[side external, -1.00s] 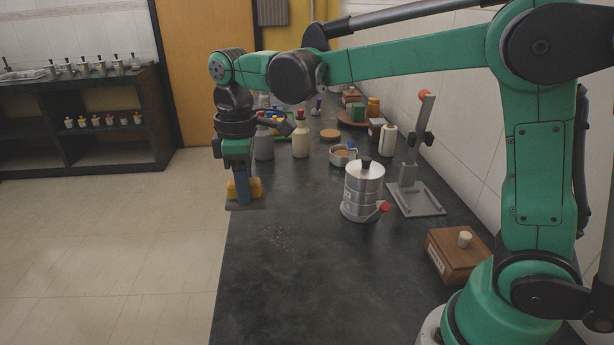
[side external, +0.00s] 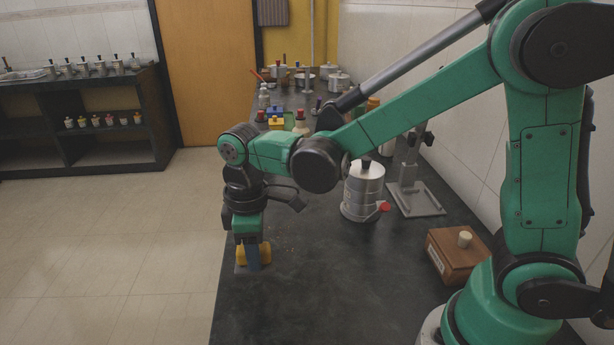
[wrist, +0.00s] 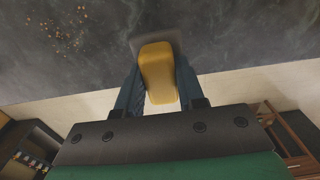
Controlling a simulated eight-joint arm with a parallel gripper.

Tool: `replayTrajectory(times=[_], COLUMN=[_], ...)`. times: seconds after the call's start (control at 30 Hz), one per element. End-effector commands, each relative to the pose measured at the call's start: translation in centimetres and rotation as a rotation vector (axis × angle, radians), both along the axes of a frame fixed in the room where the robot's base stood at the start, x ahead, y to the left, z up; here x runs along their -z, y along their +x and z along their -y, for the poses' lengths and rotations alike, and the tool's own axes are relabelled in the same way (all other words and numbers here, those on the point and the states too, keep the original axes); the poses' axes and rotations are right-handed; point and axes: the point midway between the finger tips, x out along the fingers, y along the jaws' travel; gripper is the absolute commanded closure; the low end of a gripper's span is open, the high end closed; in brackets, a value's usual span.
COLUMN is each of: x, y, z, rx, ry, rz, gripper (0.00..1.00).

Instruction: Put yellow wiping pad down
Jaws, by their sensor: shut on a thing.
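The yellow wiping pad (side external: 266,252) is in my gripper (side external: 253,266) near the left edge of the counter in the side view. In the wrist view its rounded yellow grip (wrist: 158,70) sits between the two blue fingers of my gripper (wrist: 158,88). The fingers are shut on its sides. A flat dark grey base shows at its far end, over the dark countertop. Part of the pad's yellow grip is hidden behind a finger in the side view. I cannot tell whether the base touches the counter.
Brown crumbs (wrist: 70,32) lie on the dark counter (side external: 330,290). A stacked steel canister (side external: 362,190), a metal stand (side external: 415,198) and a wooden box (side external: 457,254) stand to the right. Bottles and pots stand farther back. The counter's front middle is clear; floor lies beyond its left edge.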

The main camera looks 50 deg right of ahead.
Motion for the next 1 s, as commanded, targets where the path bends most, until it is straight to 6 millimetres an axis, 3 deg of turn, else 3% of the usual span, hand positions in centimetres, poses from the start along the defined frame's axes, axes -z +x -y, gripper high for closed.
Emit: replayTrajectory(times=[0.5, 0.93, 0.97, 1.0], x=[5.6, 6.3, 6.3, 6.3], y=[0.0, 0.0, 0.0, 0.0], z=[0.0, 0.0, 0.0, 0.0], rx=[0.000, 0.000, 0.000, 0.000], ry=[0.000, 0.000, 0.000, 0.000], rz=[0.000, 0.000, 0.000, 0.000], gripper=[1.00, 1.00, 0.64, 0.52])
